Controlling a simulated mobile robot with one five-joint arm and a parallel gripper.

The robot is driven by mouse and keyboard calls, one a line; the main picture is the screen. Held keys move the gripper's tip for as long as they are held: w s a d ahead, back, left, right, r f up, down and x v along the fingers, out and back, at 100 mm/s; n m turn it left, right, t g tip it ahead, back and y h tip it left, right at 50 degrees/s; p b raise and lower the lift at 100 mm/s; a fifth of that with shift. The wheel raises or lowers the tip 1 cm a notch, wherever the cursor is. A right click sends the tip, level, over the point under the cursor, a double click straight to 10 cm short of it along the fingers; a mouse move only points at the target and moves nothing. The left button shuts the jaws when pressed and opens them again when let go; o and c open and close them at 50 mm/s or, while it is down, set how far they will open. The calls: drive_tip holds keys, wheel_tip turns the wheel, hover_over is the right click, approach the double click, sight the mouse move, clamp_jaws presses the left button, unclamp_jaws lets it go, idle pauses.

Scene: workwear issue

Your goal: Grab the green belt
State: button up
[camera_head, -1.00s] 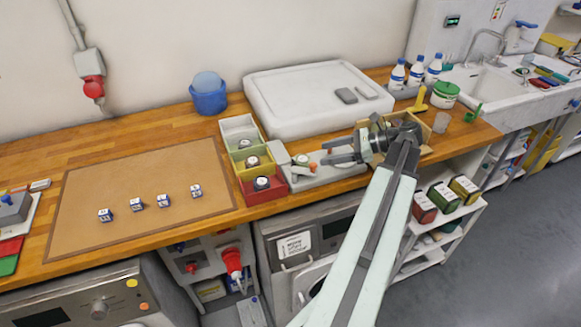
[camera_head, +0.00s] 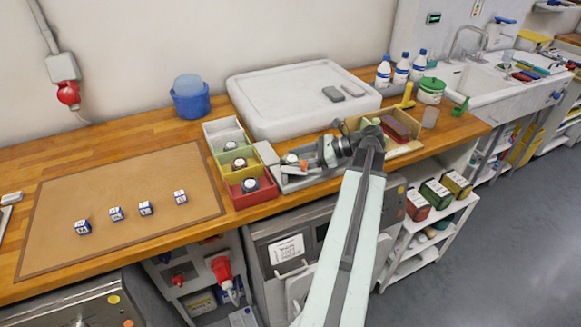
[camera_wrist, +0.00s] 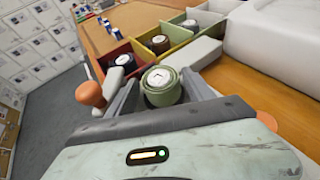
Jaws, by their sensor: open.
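The green belt (camera_wrist: 162,85) is a rolled coil with a pale round label on top, in the middle of the wrist view. It lies between the two grey fingers of my gripper (camera_wrist: 165,100), which are open around it. I cannot tell whether either finger touches it. In the head view my gripper (camera_head: 312,158) is low over a grey fixture with an orange knob (camera_head: 291,158), beside the row of bins. I cannot make out the green belt clearly in that view.
A large white tray (camera_head: 300,110) stands behind. A wooden box (camera_head: 405,148) with items is to the right. Several small cubes lie on the brown mat (camera_head: 120,180).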

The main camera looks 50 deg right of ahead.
sight(292, 158)
drive_tip(key=shift+w+a+f, duration=0.3)
drive_tip(key=shift+w+a, duration=0.1)
drive_tip(key=shift+w, duration=0.1)
drive_tip(key=c, duration=1.1)
wheel_tip(292, 158, up, 10)
drive_tip(key=p, duration=1)
drive_tip(key=shift+r, duration=0.2)
drive_tip(key=shift+f, duration=0.1)
